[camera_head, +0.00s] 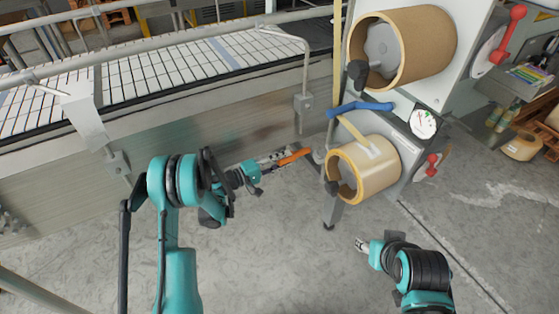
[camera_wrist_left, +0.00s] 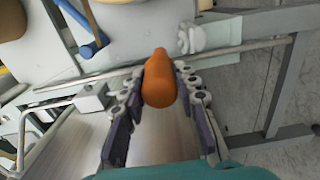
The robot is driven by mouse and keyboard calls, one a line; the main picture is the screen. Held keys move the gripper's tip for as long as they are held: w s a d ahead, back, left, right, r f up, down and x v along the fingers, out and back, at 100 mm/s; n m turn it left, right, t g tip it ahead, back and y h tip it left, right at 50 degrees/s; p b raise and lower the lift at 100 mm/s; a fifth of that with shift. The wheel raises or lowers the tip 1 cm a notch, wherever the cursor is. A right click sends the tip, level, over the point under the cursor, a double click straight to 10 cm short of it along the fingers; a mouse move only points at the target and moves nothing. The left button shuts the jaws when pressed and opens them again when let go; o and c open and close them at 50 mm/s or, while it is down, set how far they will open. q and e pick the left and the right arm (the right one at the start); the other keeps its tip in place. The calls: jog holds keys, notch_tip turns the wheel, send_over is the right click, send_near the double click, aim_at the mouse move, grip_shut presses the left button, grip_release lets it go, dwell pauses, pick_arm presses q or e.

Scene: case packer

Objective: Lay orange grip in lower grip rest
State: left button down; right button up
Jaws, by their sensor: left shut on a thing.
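The orange grip (camera_head: 295,157) is held in my left gripper (camera_head: 272,161), which is shut on it. In the left wrist view the orange grip (camera_wrist_left: 160,85) stands out between the two fingers of my left gripper (camera_wrist_left: 160,95), its narrow end pointing away. A pale grey lumpy piece (camera_wrist_left: 191,38) lies just beyond its tip, and also shows in the head view (camera_head: 318,155) beside the lower roll; it may be the lower grip rest, but I cannot tell. My right gripper (camera_head: 362,245) is low at the right, apart from everything; its fingers are too small to judge.
A blue grip-like bar (camera_head: 360,108) is on the machine frame above the lower tape roll (camera_head: 368,170). A large upper roll (camera_head: 415,45) and a dial (camera_head: 424,121) are close by. A conveyor (camera_head: 150,70) with a metal side runs behind my left arm. The floor in front is clear.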

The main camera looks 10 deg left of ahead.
aim_at(308, 151)
pick_arm(q)
jog(key=shift+x, duration=5.2)
jog(key=shift+w+f, duration=0.1)
jog(key=shift+f, duration=0.05)
jog(key=shift+f, duration=0.2)
jog(key=shift+a+f, duration=0.1)
jog(key=shift+f, duration=1.1)
grip_release()
jog(key=shift+a, duration=0.1)
